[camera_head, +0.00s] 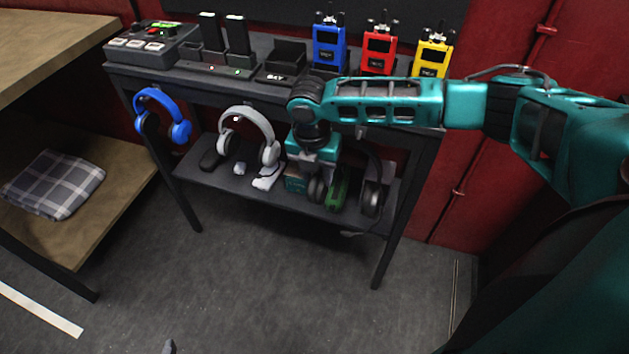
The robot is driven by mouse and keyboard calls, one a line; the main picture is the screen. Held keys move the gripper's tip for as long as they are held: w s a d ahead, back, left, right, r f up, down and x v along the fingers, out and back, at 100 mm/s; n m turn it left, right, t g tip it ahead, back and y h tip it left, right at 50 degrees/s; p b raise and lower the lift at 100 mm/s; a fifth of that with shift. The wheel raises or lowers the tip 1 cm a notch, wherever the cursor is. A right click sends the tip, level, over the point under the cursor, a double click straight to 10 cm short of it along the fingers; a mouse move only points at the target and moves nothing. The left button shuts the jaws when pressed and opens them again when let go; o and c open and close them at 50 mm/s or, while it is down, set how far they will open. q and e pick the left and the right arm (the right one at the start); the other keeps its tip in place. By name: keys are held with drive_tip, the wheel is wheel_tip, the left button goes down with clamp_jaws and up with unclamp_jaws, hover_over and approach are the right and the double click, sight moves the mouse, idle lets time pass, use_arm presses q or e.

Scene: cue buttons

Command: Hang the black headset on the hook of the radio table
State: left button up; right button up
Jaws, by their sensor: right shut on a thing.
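The black headset (372,195) is at the right part of the radio table (230,85), below its top. One ear cup shows at the right, and a darker round part shows beside the gripper. Its band is partly hidden by my arm. My right gripper (318,182) points down in front of the table and is shut on the black headset, though the contact itself is hard to see. The hook for the black headset is hidden behind my right arm, so I cannot tell whether the band touches it.
Blue (329,47), red (379,52) and yellow (432,58) radios stand on top. Small items lie on the lower shelf (225,185). A wooden shelf unit (100,215) stands left. The floor in front is mostly clear.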

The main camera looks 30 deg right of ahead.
drive_tip(key=shift+w+d+f+b, duration=0.2)
drive_tip(key=shift+w+d+b, duration=0.2)
drive_tip(key=shift+b, duration=0.25)
drive_tip(key=shift+w+d+b, duration=0.35)
drive_tip(key=shift+d+b, duration=0.05)
drive_tip(key=shift+b, duration=0.25)
use_arm(q)
drive_tip(key=shift+w+d+f+h, duration=0.2)
drive_tip(key=shift+w+d+f, duration=0.05)
drive_tip(key=shift+d, duration=0.15)
drive_tip(key=shift+w+d+f+h, duration=0.2)
drive_tip(key=shift+w+d, duration=0.05)
drive_tip(key=shift+d, duration=0.15)
use_arm(e)
drive_tip(key=shift+w+d+f, duration=0.55)
drive_tip(key=shift+w+d, duration=0.2)
drive_tip(key=shift+d, duration=0.15)
use_arm(q)
drive_tip(key=shift+s+a+f, duration=0.1)
drive_tip(key=shift+a+f, duration=0.05)
drive_tip(key=shift+f, duration=0.05)
use_arm(e)
drive_tip(key=shift+f, duration=0.1)
drive_tip(key=o, duration=1.3)
drive_tip(key=shift+c, duration=0.2)
